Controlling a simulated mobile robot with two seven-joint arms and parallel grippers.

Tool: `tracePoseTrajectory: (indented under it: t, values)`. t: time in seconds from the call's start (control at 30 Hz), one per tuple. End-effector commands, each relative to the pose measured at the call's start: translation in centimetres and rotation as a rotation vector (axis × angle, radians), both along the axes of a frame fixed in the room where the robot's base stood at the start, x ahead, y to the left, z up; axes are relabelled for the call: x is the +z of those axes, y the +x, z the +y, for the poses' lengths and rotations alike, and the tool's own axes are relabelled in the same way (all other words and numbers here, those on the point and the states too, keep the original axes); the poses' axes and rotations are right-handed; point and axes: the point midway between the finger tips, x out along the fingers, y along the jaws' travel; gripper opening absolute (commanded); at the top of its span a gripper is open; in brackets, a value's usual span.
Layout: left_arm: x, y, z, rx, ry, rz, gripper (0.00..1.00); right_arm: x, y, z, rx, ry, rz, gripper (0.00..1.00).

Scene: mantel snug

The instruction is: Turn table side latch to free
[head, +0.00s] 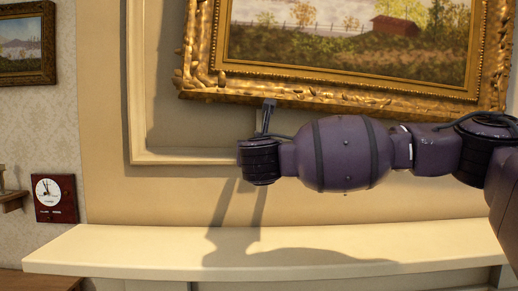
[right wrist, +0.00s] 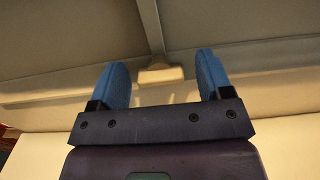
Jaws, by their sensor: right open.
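My right gripper (head: 268,104) reaches up to the lower edge of the gold-framed painting (head: 330,97) in the head view; its hand is seen edge-on there. In the right wrist view the two blue fingers of my right gripper (right wrist: 162,62) are apart, with nothing held. A small pale block (right wrist: 160,75) sits between and beyond the fingertips, at the lower end of a dark strip. It may be the latch; I cannot tell which way it is turned or whether the fingers touch it. My left gripper is not in view.
A cream mantel shelf (head: 130,252) runs below my right arm, with its top clear. A red-cased clock (head: 55,198) and a small painting (head: 27,45) hang on the left wall. Raised panel moulding (head: 139,90) is behind the gold frame.

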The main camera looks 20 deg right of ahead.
Motion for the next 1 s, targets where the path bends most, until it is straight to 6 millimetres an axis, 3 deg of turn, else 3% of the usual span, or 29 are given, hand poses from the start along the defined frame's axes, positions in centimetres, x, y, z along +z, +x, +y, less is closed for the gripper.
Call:
tracePoseTrajectory:
  t: [0.17,0.4,0.5,1.0]
  values:
    - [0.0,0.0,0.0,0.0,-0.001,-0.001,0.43,0.0,0.0,0.0,0.0,0.0,0.0,0.71]
    - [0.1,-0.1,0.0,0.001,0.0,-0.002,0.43,0.0,0.0,0.0,0.0,0.0,0.0,0.34]
    - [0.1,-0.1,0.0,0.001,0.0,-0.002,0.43,0.0,0.0,0.0,-0.001,0.0,0.0,0.23]
    - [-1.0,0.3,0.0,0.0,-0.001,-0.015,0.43,-0.4,0.0,-0.1,-0.002,0.158,-0.043,0.23]
